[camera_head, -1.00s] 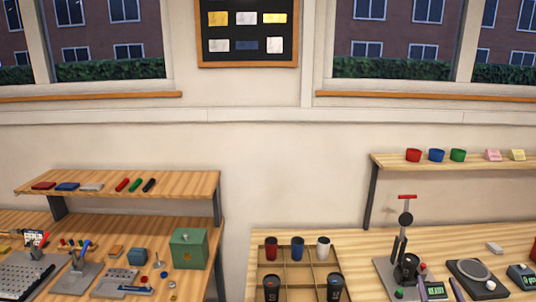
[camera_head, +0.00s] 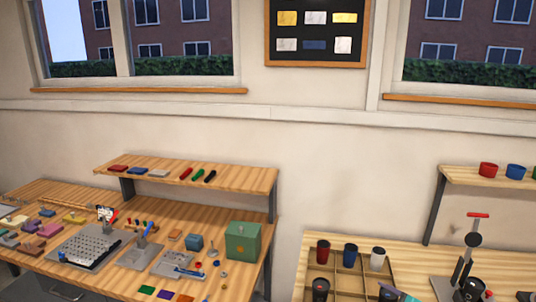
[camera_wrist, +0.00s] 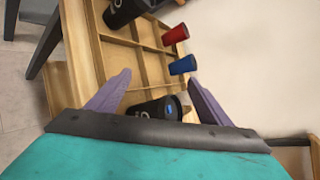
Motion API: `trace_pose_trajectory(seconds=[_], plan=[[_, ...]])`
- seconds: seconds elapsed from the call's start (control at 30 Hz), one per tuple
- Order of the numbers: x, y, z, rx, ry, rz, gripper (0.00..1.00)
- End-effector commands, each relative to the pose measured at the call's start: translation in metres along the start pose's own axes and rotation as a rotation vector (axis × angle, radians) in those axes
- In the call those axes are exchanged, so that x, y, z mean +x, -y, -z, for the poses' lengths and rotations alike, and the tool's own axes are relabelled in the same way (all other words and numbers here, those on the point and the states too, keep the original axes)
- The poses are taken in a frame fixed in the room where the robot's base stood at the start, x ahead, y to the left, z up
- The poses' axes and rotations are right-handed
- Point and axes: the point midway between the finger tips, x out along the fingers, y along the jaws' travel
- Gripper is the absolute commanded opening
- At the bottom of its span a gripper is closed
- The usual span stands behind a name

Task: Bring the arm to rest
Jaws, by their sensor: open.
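My gripper (camera_wrist: 155,98) shows in the wrist view with its two purple fingers spread wide apart. It is open and nothing is between the fingertips. Beyond it is a wooden compartment tray (camera_wrist: 112,58) with a red cup (camera_wrist: 175,35), a blue cup (camera_wrist: 183,65) and black tumblers, one of them (camera_wrist: 157,108) partly hidden behind my gripper. I cannot tell how far the fingers are from that tumbler.
In the head view, the right table holds the tray (camera_head: 349,285) with cups and a press-like device (camera_head: 473,250). The left table holds a perforated grey plate (camera_head: 88,247), a green box (camera_head: 242,242) and many small parts. A gap separates the tables.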

Motion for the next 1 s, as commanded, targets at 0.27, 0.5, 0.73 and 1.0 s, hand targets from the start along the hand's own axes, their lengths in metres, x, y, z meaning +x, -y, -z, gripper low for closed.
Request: trace_pose_trajectory(seconds=[0.27, 0.5, 0.73, 1.0], plan=[[0.041, -0.074, -0.062, -0.338, 0.086, -0.274, 0.73], [0.057, -0.136, -0.100, -0.635, 0.168, -0.497, 0.73], [0.059, -0.190, -0.126, -0.920, 0.251, -0.701, 0.73], [0.052, -0.237, -0.145, -1.258, 0.348, -0.931, 0.73]])
